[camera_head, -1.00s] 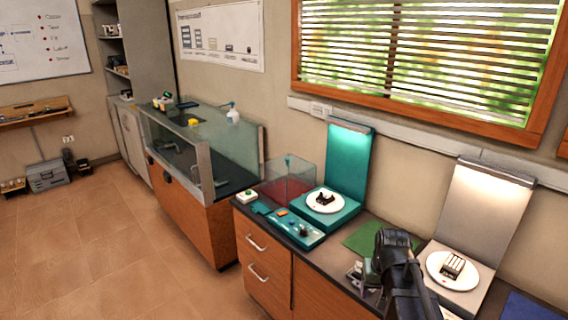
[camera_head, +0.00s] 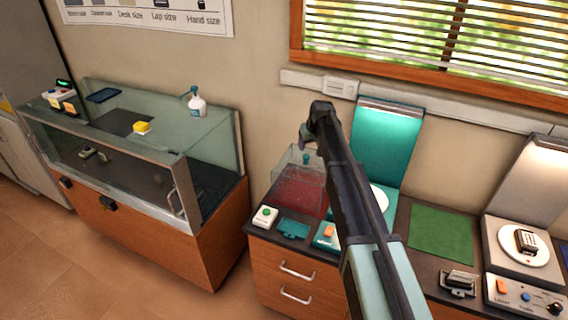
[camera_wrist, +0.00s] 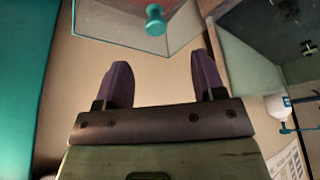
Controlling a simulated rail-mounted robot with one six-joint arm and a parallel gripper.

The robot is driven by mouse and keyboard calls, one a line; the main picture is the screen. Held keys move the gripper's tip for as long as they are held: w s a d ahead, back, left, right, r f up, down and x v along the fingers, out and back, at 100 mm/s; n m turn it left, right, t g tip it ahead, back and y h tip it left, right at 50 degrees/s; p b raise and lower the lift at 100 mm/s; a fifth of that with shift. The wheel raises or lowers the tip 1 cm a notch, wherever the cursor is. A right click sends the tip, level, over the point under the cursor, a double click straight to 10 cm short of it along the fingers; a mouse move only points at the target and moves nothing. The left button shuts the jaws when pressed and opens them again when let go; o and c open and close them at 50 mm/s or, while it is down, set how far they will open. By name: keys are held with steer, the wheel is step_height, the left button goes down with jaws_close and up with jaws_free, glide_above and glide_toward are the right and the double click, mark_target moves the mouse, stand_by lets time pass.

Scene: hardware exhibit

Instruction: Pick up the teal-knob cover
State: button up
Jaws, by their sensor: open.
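The teal-knob cover (camera_head: 293,174) is a clear box over a dark red base, on the counter beside the teal stand. Its small teal knob (camera_head: 306,160) stands on top. In the wrist view the cover's clear panel (camera_wrist: 105,22) and teal knob (camera_wrist: 155,20) are at the top edge. My gripper (camera_head: 304,142) is above the cover in the head view, with my arm reaching across the counter. In the wrist view my gripper (camera_wrist: 163,68) has its two purple fingers apart with nothing between them; the knob is beyond their tips.
The teal stand (camera_head: 385,145) with a white turntable, partly hidden by my arm, is right of the cover. A glass display case (camera_head: 125,185) is on the left, with a spray bottle (camera_head: 196,103). A green mat (camera_head: 440,233) and a grey stand (camera_head: 525,190) are further right.

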mark_target(306, 156)
steer(key=b+x, duration=0.1)
steer(key=x, duration=0.1)
steer(key=b+x, duration=0.1)
steer(key=b, duration=0.1)
steer(key=b+x, duration=0.2)
steer(key=shift+w+d+f, duration=0.2)
steer(key=shift+d+f, duration=0.05)
steer(key=shift+w, duration=0.1)
steer(key=b+x, duration=0.5)
steer(key=shift+w+f, duration=0.1)
steer(key=shift+f, duration=0.05)
steer(key=shift+r, duration=0.25)
jaws_close()
